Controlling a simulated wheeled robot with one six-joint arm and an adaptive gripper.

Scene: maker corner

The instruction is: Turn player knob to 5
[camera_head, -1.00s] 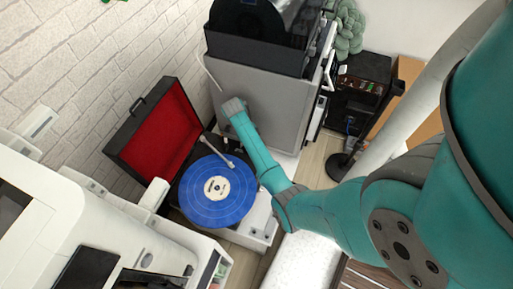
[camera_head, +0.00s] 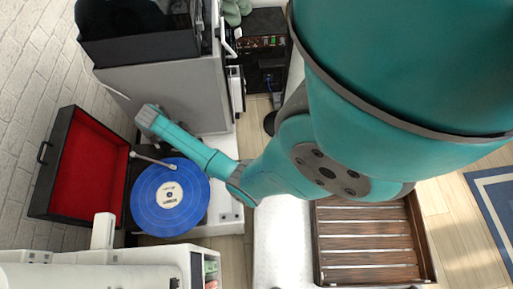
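The record player stands at the left with its black, red-lined lid (camera_head: 88,165) open. A blue record (camera_head: 168,197) with a pale label lies on it. The pale tonearm (camera_head: 152,160) reaches over the record's upper edge. A white surface (camera_head: 226,212) with small details shows right of the record; I cannot make out the knob or its setting. My teal arm crosses from the upper right, and its grey-capped end is above the player's back edge, near the grey cabinet. My gripper's fingers do not show.
A grey cabinet (camera_head: 165,90) bearing a black unit (camera_head: 140,32) stands behind the player. A white machine (camera_head: 150,265) is in front. A dark slatted wooden piece (camera_head: 365,240) lies to the right. Wooden floor and a blue-edged rug (camera_head: 495,205) are at far right.

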